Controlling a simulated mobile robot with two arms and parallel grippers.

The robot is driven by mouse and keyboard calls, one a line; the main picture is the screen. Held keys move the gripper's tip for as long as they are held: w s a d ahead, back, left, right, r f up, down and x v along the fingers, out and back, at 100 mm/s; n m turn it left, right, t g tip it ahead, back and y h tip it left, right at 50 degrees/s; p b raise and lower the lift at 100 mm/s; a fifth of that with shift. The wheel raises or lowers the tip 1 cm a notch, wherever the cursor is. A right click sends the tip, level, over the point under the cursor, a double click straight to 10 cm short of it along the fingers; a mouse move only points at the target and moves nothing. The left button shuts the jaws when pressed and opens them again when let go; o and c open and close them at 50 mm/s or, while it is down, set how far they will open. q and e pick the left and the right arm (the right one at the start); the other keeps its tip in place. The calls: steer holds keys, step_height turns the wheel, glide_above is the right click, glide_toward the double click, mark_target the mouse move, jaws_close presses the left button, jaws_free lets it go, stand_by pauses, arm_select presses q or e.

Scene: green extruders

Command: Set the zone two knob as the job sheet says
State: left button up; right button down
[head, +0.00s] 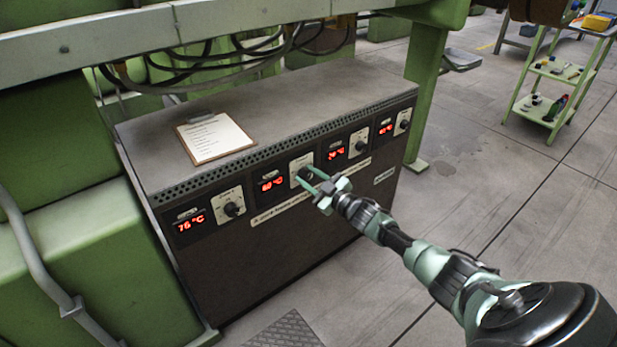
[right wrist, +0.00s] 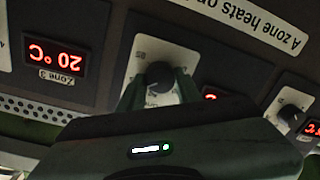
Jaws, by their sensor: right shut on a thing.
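The zone two knob (right wrist: 160,74) is a dark round knob on a white dial plate. It sits between the two green fingers of my right gripper (right wrist: 160,86), which is shut on it. In the head view my right gripper (head: 305,174) reaches the second dial from the left and partly hides it. The red zone two display (head: 271,183) beside it seems to read 60 °C. The job sheet (head: 213,137) lies on a clipboard on top of the dark control cabinet (head: 290,105); its writing is too small to read. My left gripper is out of view.
Other knobs flank it: the zone one knob (head: 232,209) with a display (head: 191,222) reading 76 °C, and the zone three knob (head: 360,145) with its display (head: 336,153) reading 20 °C.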

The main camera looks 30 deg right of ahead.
steer(key=shift+m, duration=0.7)
steer(key=shift+f+m, duration=0.1)
steer(key=shift+m, duration=0.2)
steer(key=c, duration=1)
jaws_free()
steer(key=shift+s, duration=0.15)
steer(key=shift+s+d, duration=0.1)
steer(key=shift+s, duration=0.2)
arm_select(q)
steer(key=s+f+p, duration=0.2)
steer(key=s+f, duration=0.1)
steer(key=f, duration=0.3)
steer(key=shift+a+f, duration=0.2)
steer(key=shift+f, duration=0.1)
arm_select(e)
steer(key=s+d, duration=0.1)
steer(key=s, duration=0.6)
